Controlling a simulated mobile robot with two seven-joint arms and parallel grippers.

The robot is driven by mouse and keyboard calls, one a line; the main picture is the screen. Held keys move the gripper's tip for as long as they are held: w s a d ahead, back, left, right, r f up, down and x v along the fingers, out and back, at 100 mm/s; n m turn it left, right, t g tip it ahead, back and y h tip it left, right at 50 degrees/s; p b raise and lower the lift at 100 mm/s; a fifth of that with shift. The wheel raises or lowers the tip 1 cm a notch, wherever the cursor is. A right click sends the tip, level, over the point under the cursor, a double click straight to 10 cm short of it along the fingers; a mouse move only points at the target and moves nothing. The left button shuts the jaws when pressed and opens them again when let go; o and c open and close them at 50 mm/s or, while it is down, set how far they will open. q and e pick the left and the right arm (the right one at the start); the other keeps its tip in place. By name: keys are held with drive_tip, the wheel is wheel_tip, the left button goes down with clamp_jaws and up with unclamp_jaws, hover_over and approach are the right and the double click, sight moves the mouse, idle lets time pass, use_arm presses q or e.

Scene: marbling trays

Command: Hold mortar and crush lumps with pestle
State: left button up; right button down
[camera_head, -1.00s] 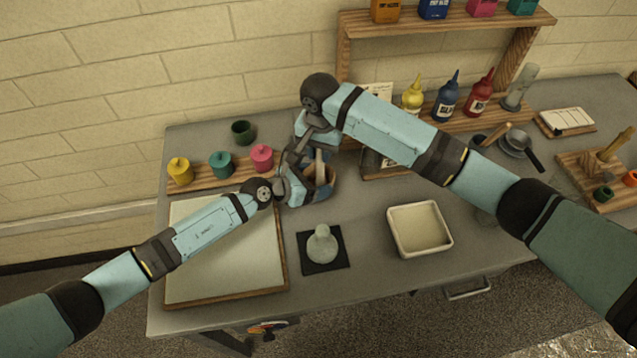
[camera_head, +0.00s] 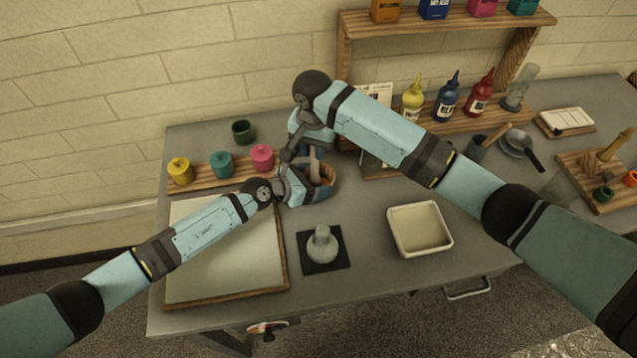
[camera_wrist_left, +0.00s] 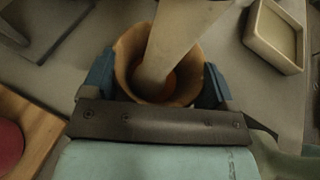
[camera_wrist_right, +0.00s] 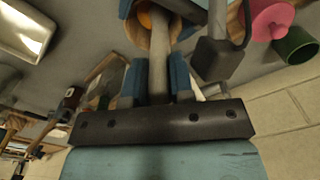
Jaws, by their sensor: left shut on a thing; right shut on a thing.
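The tan mortar (camera_head: 329,175) stands on the table right of the framed tray, and its open mouth shows in the left wrist view (camera_wrist_left: 125,62). My left gripper (camera_wrist_left: 155,84) is shut around the mortar, with a blue finger on each side. The pale pestle (camera_wrist_left: 182,38) leans inside the mortar, its lower end against the bowl. My right gripper (camera_wrist_right: 157,80) is shut on the pestle's shaft (camera_wrist_right: 158,70) above the mortar. Some orange material (camera_wrist_left: 171,84) shows beside the pestle's end. Much of the bowl's inside is hidden by the pestle.
A wood-framed tray (camera_head: 226,298) lies left of the mortar. A grey knobbed piece (camera_head: 322,246) on a black pad and a cream tray (camera_head: 446,238) stand in front. Lidded jars (camera_head: 221,165) and a green cup (camera_head: 242,132) are behind left. Bottles (camera_head: 447,98) stand behind right.

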drive_tip(key=shift+s+d, duration=0.2)
drive_tip(key=shift+s, duration=0.2)
idle(1.6)
